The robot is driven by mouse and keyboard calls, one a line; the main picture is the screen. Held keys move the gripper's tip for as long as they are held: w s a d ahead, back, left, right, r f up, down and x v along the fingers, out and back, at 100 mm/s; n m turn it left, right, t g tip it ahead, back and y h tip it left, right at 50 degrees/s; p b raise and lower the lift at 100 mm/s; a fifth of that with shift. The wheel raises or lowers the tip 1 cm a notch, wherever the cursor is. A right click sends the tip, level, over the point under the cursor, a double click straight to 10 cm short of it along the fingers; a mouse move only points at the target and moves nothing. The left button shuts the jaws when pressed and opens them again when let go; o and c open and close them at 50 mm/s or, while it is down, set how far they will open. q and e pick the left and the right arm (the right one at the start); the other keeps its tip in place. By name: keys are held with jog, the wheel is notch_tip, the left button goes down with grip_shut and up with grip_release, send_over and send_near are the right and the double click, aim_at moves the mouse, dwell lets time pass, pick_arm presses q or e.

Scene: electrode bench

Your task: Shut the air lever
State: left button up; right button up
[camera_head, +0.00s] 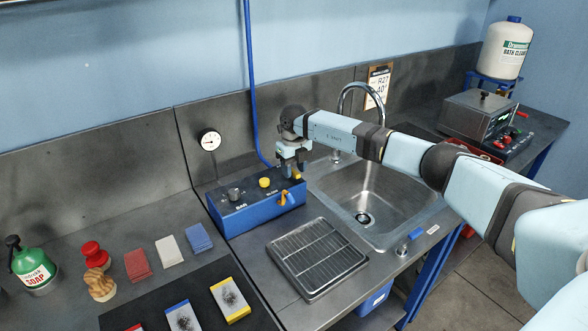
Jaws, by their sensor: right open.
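A blue control box (256,213) sits on the bench at the foot of a blue air pipe (251,90). It bears a dark knob (234,194), a yellow knob (264,182) and, at its right end, a small orange-yellow lever (284,198). My right gripper (290,173) points down just above the right end of the box, close over the lever. It is open, with nothing seen between its fingers. The gap between fingertips and lever is too small to judge. My left gripper is not in view.
A steel sink (375,205) with a curved tap (362,90) lies right of the box, under my right arm. A wire rack tray (316,258) is in front. A gauge (209,140) is on the splashback. Pads, brushes and a soap bottle (33,266) stand at left.

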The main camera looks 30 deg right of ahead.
aim_at(294, 171)
notch_tip(294, 171, up, 14)
jog(key=b, duration=0.1)
jog(key=shift+f+b, duration=0.25)
jog(key=shift+b, duration=0.05)
dwell(0.4)
